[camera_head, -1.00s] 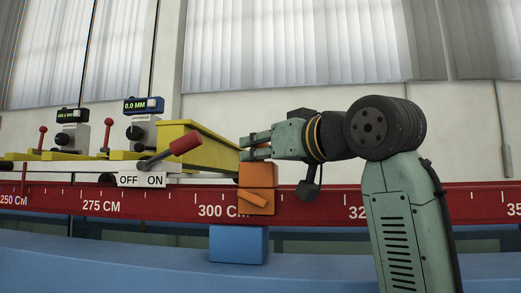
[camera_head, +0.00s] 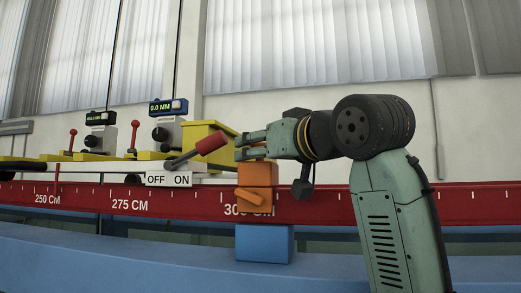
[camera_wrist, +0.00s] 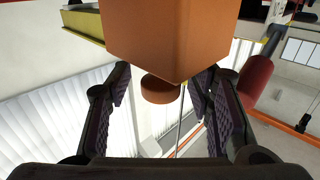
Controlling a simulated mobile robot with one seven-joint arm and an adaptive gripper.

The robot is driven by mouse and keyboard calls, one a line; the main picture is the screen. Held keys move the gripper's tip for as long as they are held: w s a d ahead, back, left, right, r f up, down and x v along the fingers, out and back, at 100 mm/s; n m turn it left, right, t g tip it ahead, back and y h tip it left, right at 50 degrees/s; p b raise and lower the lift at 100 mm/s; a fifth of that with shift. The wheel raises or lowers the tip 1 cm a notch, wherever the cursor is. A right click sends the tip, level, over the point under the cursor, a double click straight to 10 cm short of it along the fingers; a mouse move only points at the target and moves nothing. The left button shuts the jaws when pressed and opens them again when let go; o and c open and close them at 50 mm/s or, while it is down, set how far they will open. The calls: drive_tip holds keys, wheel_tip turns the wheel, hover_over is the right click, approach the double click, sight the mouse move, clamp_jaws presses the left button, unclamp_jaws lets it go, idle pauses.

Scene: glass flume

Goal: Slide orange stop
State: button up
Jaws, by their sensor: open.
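The orange stop (camera_head: 257,174) is a block with a small angled orange lever (camera_head: 254,196) on its front. It sits at the red scale rail, over the 300 CM label. My gripper (camera_head: 247,146) is open, with its fingers pointing left at the top edge of the stop. In the wrist view, the stop (camera_wrist: 170,35) fills the upper middle, and a round orange part (camera_wrist: 160,89) shows below it between my spread fingers (camera_wrist: 165,82). Contact between fingers and stop cannot be told.
A red-handled lever (camera_head: 211,143) with an OFF/ON plate (camera_head: 168,180) stands close left of my gripper. A yellow beam (camera_head: 205,135) is behind it. A blue block (camera_head: 265,243) is below the stop. The red rail (camera_head: 320,206) is bare to the right.

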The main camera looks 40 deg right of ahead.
drive_tip(key=shift+s, duration=0.1)
drive_tip(key=s+a, duration=0.1)
drive_tip(key=s, duration=1)
drive_tip(key=shift+s, duration=0.4)
drive_tip(key=shift+c, duration=0.3)
